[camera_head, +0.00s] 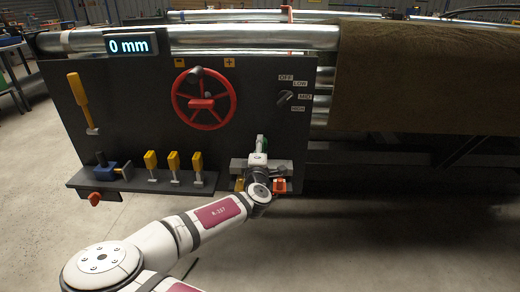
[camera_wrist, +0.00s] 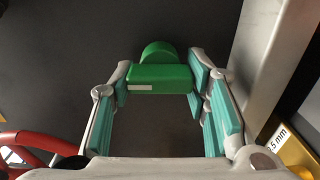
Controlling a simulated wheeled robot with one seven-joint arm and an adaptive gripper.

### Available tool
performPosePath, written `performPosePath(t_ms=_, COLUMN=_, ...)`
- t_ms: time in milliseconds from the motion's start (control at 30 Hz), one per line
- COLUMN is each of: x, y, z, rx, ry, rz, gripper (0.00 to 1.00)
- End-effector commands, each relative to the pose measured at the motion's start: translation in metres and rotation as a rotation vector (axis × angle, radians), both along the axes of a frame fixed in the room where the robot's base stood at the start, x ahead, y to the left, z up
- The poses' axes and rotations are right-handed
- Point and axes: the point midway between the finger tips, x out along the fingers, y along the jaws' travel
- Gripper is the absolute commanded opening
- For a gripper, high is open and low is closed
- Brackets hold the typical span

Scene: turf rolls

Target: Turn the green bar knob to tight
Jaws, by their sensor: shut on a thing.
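The green bar knob (camera_wrist: 160,77) stands out from the dark panel, its bar lying roughly level in the wrist view with a white mark at the left end. A round green part shows behind the bar. My gripper (camera_wrist: 158,84) has its teal-padded fingers at the two ends of the bar and is shut on it. In the head view the green knob (camera_head: 262,141) shows only in part above my gripper (camera_head: 258,157), low on the right of the panel. No tight marking can be read in either view.
The dark panel (camera_head: 140,125) carries a red handwheel (camera_head: 203,98), a selector switch (camera_head: 286,97) and a yellow lever (camera_head: 79,92). Several small yellow-handled pieces stand on the shelf (camera_head: 135,184) left of my gripper. A brown turf roll (camera_head: 405,75) lies to the right.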

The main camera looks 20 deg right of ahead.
Motion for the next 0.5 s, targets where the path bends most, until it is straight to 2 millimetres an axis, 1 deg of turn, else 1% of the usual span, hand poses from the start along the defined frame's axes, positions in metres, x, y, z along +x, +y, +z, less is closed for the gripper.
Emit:
performPosePath(t_ms=233, x=0.0003, y=0.0013, z=-0.0006, rx=-0.003, ry=0.002, rz=0.003, gripper=0.15)
performPosePath(t_ms=267, x=0.0003, y=0.0013, z=-0.0006, rx=-0.002, ry=0.002, rz=0.003, gripper=0.49)
performPosePath(t_ms=300, x=0.0003, y=0.0012, z=-0.0006, rx=-0.002, ry=0.002, rz=0.003, gripper=0.58)
performPosePath(t_ms=333, x=0.0002, y=0.0011, z=-0.0006, rx=-0.002, ry=0.002, rz=0.003, gripper=0.63)
performPosePath(t_ms=500, x=0.0001, y=0.0006, z=-0.0004, rx=-0.001, ry=0.001, rz=0.002, gripper=0.63)
